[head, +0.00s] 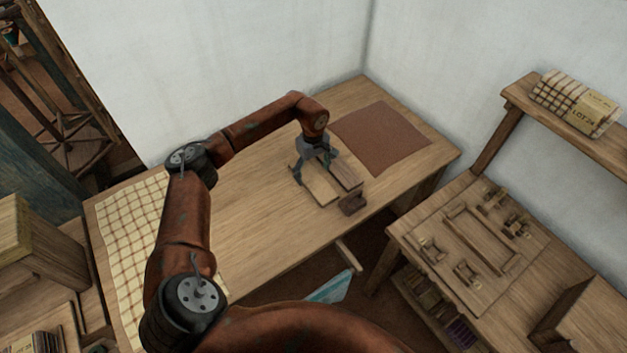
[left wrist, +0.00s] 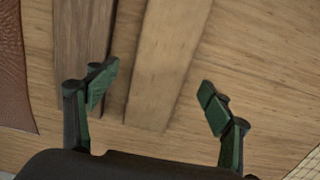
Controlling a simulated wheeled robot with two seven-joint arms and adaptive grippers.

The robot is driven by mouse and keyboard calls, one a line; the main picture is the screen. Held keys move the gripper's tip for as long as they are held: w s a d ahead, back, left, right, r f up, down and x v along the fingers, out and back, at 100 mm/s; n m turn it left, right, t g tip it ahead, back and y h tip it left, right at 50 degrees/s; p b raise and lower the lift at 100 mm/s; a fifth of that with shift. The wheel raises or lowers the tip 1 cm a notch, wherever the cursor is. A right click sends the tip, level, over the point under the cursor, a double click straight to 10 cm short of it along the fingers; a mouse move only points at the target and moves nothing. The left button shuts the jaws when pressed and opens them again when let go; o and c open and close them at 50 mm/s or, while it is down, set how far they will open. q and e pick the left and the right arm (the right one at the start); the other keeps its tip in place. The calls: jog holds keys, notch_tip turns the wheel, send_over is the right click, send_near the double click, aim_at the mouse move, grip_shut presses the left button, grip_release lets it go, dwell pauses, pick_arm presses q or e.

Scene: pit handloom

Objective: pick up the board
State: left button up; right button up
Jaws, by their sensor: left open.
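A light wooden board (head: 321,190) lies on the wooden table (head: 247,222) beneath my left gripper. In the left wrist view the light board (left wrist: 172,50) runs up between the two spread fingers, nearer the left finger. A darker board (head: 347,174) lies beside it; it also shows at the left of the left wrist view (left wrist: 82,35). My left gripper (head: 315,168) is open and points down over the boards. Its green fingertips (left wrist: 158,96) hold nothing. I cannot tell how high they are above the table. My right gripper is not in view.
A small dark block (head: 352,204) sits by the boards' near end. A brown mat (head: 382,138) lies at the table's far end and a checked cloth (head: 128,245) at its left. A side table (head: 440,215) with wooden fixtures stands at right. White walls (head: 250,60) close the back.

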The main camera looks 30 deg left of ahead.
aim_at(313, 179)
pick_arm(q)
notch_tip(313, 179, down, 3)
jog(key=shift+a+r, duration=0.1)
jog(key=shift+r, duration=0.05)
jog(key=shift+f, duration=0.2)
jog(key=c, duration=0.8)
jog(key=shift+r, duration=0.1)
jog(key=c, duration=0.6)
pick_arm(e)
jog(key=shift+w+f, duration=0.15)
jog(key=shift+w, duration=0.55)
